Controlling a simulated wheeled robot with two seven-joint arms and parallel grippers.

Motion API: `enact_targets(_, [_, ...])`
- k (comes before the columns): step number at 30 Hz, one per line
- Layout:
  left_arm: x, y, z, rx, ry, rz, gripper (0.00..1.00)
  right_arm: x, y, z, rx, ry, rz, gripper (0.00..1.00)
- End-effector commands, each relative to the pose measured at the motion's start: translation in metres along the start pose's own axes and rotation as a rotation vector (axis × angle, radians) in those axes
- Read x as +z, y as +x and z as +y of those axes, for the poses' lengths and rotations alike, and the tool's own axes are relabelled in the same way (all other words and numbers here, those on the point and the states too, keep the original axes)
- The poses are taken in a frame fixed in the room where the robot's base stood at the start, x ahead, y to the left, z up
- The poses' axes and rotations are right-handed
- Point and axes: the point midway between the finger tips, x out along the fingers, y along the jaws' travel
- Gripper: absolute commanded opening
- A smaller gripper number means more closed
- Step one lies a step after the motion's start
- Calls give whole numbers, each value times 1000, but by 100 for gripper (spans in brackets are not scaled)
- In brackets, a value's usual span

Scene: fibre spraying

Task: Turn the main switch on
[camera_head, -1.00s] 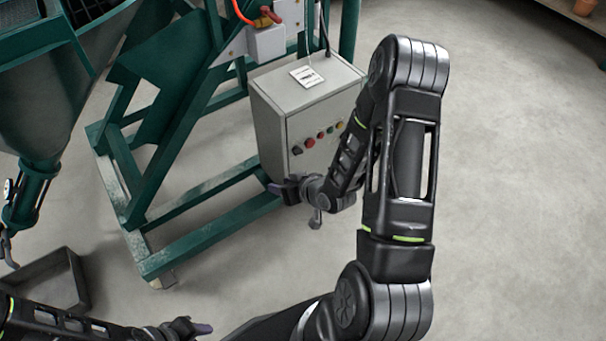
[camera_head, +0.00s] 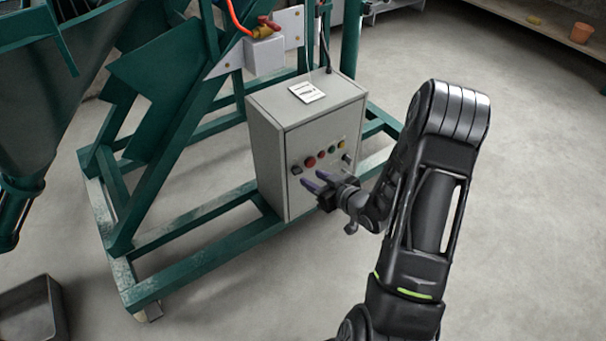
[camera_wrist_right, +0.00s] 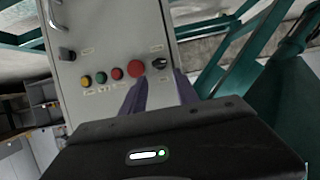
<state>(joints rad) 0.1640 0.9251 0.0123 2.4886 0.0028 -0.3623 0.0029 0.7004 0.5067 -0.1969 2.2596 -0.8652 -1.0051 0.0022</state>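The grey control cabinet (camera_head: 268,140) stands on the floor against the green frame. Its front panel has a black rotary knob (camera_head: 296,170) at the left end of a row of coloured buttons; which control is the main switch is not readable. In the right wrist view the knob (camera_wrist_right: 159,63) is at the upper right, beside a large red button (camera_wrist_right: 135,69). My right gripper (camera_head: 314,181) is in front of the panel, just below the knob and buttons. In the right wrist view its two purple fingers (camera_wrist_right: 162,90) are apart, with nothing between them. My left gripper is out of view.
A green machine frame (camera_head: 200,215) surrounds the cabinet's back and left. A paper sheet (camera_head: 307,92) lies on the cabinet top. A dark tray (camera_head: 32,310) is on the floor at lower left. The floor on the right is clear.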

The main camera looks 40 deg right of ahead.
Motion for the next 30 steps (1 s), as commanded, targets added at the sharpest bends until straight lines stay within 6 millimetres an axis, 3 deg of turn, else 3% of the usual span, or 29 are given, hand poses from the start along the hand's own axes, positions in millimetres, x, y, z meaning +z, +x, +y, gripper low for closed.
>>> enact_targets(6, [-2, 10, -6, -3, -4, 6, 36, 3, 36, -1, -2, -1, 0, 36])
enact_targets(12, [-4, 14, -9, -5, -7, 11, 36, 1, 58, -1, -1, -2, 0, 36])
enact_targets(22, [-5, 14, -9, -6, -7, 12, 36, 0, 62, 0, 0, 0, -1, 36])
enact_targets(30, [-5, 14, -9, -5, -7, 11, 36, 0, 61, 0, 0, 0, -1, 14])
